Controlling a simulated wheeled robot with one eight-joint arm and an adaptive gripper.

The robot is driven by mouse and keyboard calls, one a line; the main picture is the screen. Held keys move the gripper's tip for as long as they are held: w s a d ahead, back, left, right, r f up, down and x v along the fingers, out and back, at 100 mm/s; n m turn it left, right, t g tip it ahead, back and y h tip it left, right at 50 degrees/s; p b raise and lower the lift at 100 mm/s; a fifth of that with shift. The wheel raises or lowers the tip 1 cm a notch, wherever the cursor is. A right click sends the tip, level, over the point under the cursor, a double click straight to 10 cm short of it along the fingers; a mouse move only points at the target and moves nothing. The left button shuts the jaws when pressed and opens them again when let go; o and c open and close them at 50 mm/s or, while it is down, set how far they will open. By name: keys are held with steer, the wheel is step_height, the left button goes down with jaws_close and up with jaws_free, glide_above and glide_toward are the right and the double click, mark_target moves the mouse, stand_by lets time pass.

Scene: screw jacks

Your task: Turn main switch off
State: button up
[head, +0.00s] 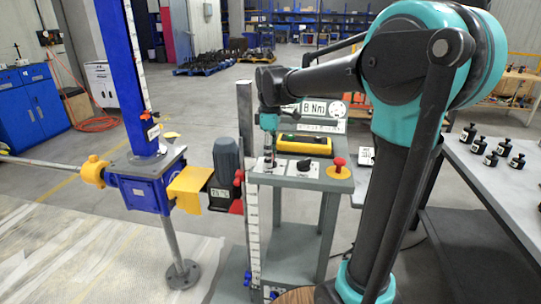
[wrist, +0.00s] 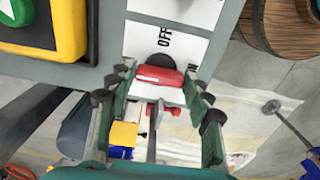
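The main switch shows in the wrist view as a red handle (wrist: 158,76) on a dark round base, set on a white plate (wrist: 150,40) marked OFF. Another label at its right is partly covered. My gripper (wrist: 158,84) is open, with one finger on each side of the red handle. A gap seems to show on both sides; contact cannot be told. In the head view my gripper (head: 268,145) points down over the left part of the grey control panel (head: 315,183), and it hides the switch handle there.
A black rotary knob (head: 305,162), a red emergency button (head: 339,165) and a yellow button box (head: 303,144) share the panel. A ruler post (head: 252,215) and a grey motor (head: 228,165) stand close at left. A table with black weights (head: 490,158) is at right.

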steer(key=c, duration=0.6)
steer(key=shift+m, duration=0.4)
steer(key=m, duration=0.2)
steer(key=shift+m, duration=0.4)
steer(key=m, duration=0.3)
steer(key=shift+m, duration=0.4)
steer(key=m, duration=1)
steer(key=shift+m, duration=0.4)
